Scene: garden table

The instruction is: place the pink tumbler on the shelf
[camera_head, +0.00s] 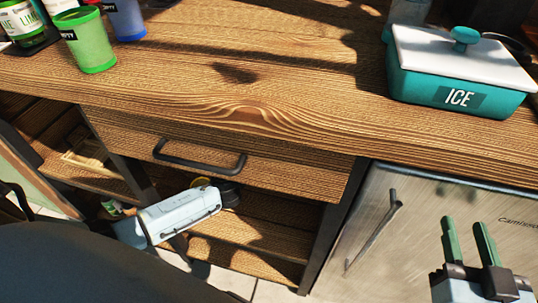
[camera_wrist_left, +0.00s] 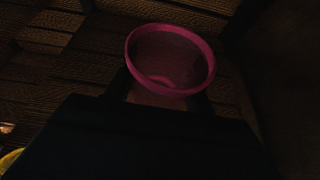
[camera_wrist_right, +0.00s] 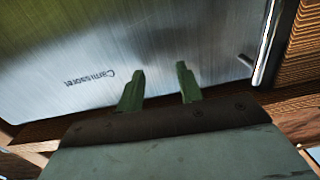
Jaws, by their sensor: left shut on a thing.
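The pink tumbler (camera_wrist_left: 170,58) shows in the left wrist view, its round rim facing the camera, between the fingers of my left gripper (camera_wrist_left: 168,95), which is shut on it. In the head view my left arm reaches into the open shelf (camera_head: 265,228) under the drawer. The tumbler and the left fingertips are hidden there. Whether the tumbler touches the shelf board cannot be told. My right gripper (camera_head: 466,242) is open and empty in front of the steel fridge door; its two green fingers also show apart in the right wrist view (camera_wrist_right: 160,88).
A drawer with a black handle (camera_head: 200,160) is above the shelf. On the counter stand a green tumbler (camera_head: 88,42), a blue tumbler (camera_head: 126,20) and a teal ICE box (camera_head: 455,75). The fridge door (camera_head: 415,225) is right of the shelf. The counter's middle is clear.

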